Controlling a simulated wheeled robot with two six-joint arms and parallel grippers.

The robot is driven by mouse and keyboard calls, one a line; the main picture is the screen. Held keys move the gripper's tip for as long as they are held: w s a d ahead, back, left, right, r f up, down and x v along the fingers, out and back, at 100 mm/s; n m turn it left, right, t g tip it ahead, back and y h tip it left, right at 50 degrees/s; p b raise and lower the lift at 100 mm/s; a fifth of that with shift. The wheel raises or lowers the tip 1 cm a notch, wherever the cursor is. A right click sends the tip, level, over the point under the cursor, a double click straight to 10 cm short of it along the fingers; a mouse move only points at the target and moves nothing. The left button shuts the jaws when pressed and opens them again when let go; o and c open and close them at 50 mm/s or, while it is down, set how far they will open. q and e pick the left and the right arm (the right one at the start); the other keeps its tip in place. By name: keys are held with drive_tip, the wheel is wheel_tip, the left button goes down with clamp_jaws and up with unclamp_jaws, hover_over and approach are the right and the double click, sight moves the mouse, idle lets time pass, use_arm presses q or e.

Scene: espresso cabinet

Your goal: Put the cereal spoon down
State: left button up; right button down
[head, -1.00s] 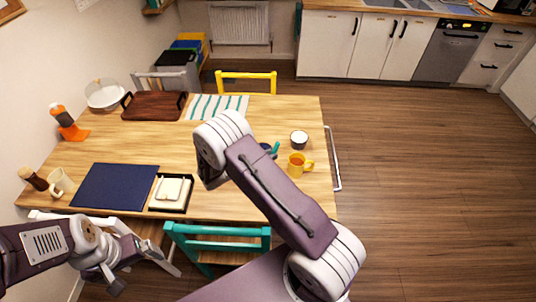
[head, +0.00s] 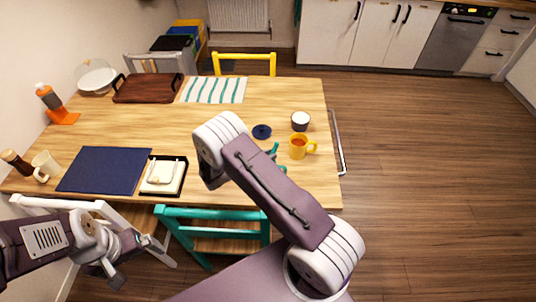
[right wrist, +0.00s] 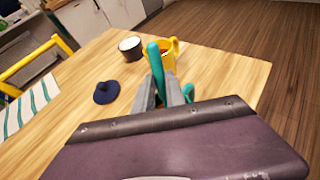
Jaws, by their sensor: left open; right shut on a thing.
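The cereal spoon (right wrist: 154,62), which I take to be the teal piece, stands up between the fingers of my right gripper (right wrist: 165,92) in the right wrist view. The gripper is shut on it above the wooden table (right wrist: 75,120). Another bit of teal shows just right of the fingers. In the head view a small teal part (head: 273,150) shows past my right arm, which hides the right gripper. I cannot tell whether the spoon touches the table. My left gripper (head: 140,262) is open and empty, low at the left, in front of the table.
A yellow mug (head: 298,146) and a dark cup with a white inside (head: 300,121) stand near the table's right edge. A dark blue lid (head: 262,131) lies left of them. A navy mat (head: 105,169) and a black tray (head: 163,175) lie front left. The table's middle is clear.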

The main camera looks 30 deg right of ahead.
drive_tip(key=c, duration=1.3)
unclamp_jaws()
drive_tip(key=s+a, duration=0.2)
drive_tip(key=a, duration=0.6)
drive_tip(key=shift+s+a, duration=0.2)
drive_tip(key=shift+a, duration=0.2)
